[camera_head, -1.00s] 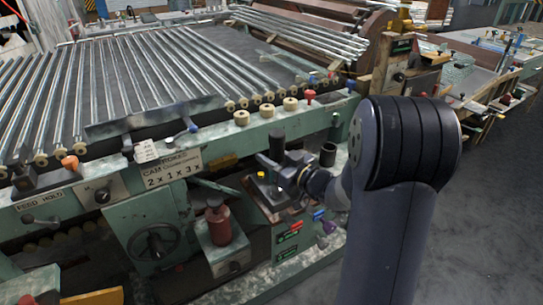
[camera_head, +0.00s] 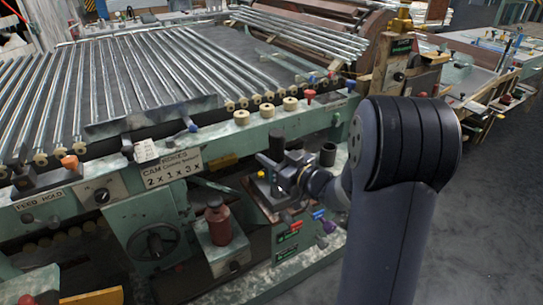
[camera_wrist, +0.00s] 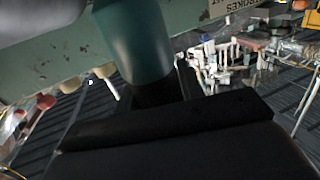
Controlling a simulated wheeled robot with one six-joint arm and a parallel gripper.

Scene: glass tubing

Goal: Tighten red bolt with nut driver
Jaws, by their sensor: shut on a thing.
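My gripper (camera_head: 274,172) is over the small ledge at the front of the green machine. It is shut on a dark upright cylinder, apparently the nut driver's handle (camera_head: 276,143). In the wrist view a dark teal cylinder (camera_wrist: 133,40) rises from behind the black gripper parts (camera_wrist: 160,125); its lower end is hidden. A small red-headed piece (camera_head: 310,96), possibly the red bolt, sits on the machine's front rail, up and right of my gripper. I cannot tell whether the driver touches any bolt.
The green rail (camera_head: 225,145) runs close behind my gripper. A dark open cylinder (camera_head: 327,154) stands to its right. A red bottle (camera_head: 217,220) stands on a box lower left. Blue and purple knobs (camera_head: 322,218) stick out below. Open floor (camera_head: 490,220) lies to the right.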

